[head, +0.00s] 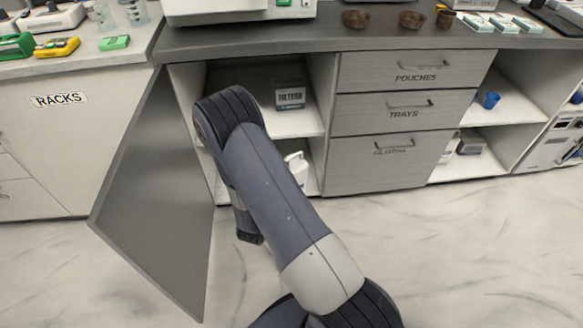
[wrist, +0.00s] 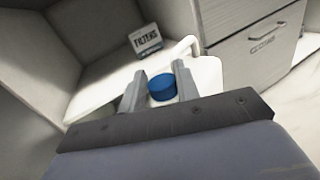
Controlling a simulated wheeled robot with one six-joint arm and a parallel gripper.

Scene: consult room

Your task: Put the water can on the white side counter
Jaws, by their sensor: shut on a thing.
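The white water can (head: 297,167) is partly visible behind my arm in the head view, at the lower opening of the open cabinet. In the wrist view its white body (wrist: 207,76) and handle show just beyond my gripper (wrist: 160,88). Its blue cap (wrist: 161,88) sits between the two fingers, which are shut on the can. My gripper is hidden behind my arm in the head view. A pale counter (head: 85,66) stands at the left, above a front labelled RACKS.
The cabinet door (head: 160,205) stands open at the left of my arm. A FILTERS box (head: 290,96) is on the shelf above the can. Closed drawers (head: 390,160) are to the right.

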